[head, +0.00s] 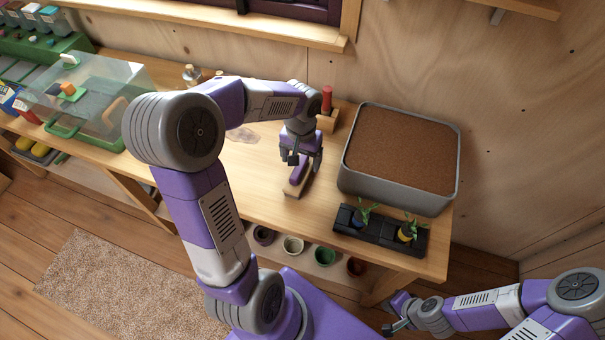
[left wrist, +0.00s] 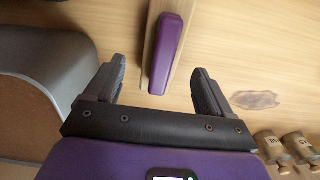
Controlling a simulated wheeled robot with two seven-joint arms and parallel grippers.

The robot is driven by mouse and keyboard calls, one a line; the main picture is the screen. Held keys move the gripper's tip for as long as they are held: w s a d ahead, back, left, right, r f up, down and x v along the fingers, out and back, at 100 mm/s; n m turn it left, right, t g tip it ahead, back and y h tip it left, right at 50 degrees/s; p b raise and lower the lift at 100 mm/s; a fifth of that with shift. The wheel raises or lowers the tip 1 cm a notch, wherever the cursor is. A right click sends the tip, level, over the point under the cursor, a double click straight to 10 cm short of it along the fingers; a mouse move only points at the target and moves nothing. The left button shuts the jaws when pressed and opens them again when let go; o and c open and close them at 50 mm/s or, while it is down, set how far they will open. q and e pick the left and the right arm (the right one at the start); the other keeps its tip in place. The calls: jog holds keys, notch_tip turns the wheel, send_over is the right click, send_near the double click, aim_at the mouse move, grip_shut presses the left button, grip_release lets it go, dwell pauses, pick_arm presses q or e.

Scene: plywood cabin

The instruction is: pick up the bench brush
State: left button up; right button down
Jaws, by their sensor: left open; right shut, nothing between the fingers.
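The bench brush (head: 294,189) lies on the wooden bench, with a purple handle and a pale wooden edge. My left gripper (head: 303,162) is above it, open and pointing down, and hides part of it. In the left wrist view the brush (left wrist: 166,52) shows ahead of my left gripper (left wrist: 160,75), between the lines of its two fingers. The fingers do not appear to touch it. The brush's bristles are not visible. My right gripper (head: 391,318) is shut and empty, low at the right, away from the bench top.
A grey tub of soil (head: 349,181) stands right of the brush. A black tray with seedlings (head: 379,244) is at the bench's front edge. A red-handled item in a wooden block (head: 327,99) stands behind. A clear-lidded box (head: 85,95) is at the left.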

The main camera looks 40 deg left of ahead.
pick_arm(q)
jog(key=f, duration=0.2)
jog(key=f+b, duration=0.1)
jog(key=f, duration=0.1)
jog(key=f+b, duration=0.1)
jog(key=f, duration=0.1)
jog(key=shift+s+f, duration=0.2)
jog(key=shift+s, duration=0.15)
jog(key=shift+c, duration=0.2)
jog(key=c, duration=1.1)
jog(key=shift+o, duration=0.2)
notch_tip(320, 180, up, 10)
jog(key=p, duration=0.3)
jog(key=shift+r, duration=0.1)
